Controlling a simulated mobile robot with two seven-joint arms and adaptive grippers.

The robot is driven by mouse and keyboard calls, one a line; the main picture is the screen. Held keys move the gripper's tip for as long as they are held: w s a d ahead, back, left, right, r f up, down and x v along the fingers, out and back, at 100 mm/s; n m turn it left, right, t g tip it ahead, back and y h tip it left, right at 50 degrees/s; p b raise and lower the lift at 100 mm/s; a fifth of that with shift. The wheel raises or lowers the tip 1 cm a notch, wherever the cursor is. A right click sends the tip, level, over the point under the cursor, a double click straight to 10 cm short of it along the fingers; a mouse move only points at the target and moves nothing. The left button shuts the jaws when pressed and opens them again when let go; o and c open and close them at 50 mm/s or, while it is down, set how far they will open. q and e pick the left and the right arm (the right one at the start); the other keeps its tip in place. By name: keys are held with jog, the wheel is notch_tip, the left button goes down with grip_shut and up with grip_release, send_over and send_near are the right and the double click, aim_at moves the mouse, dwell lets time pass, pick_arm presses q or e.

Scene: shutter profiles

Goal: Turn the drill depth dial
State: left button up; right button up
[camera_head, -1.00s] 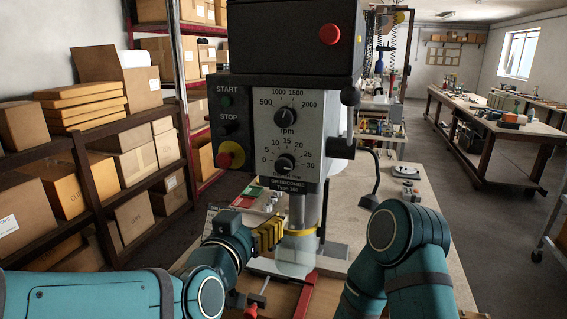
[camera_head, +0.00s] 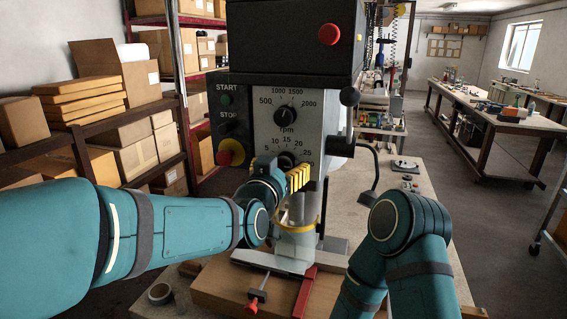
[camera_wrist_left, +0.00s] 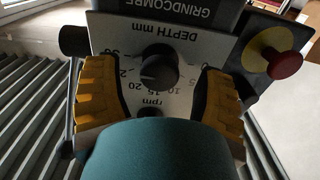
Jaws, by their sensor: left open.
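The drill press depth dial (camera_head: 287,158) is a black round knob low on the pale front plate. Its lower part is hidden behind my left gripper in the head view. My left gripper (camera_head: 291,178) is open, its yellow ribbed fingers just below and in front of the dial. In the left wrist view the depth dial (camera_wrist_left: 158,68) appears upside down, between the two spread yellow fingers (camera_wrist_left: 160,92), with a gap on each side. The fingers do not appear to touch it. My right gripper is out of view; only my right arm shows.
The rpm dial (camera_head: 287,116) sits just above. A red-and-yellow stop button (camera_head: 231,152) is to the left; it also shows in the wrist view (camera_wrist_left: 272,55).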

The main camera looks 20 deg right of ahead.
pick_arm(q)
jog(key=shift+x, duration=0.85)
grip_shut()
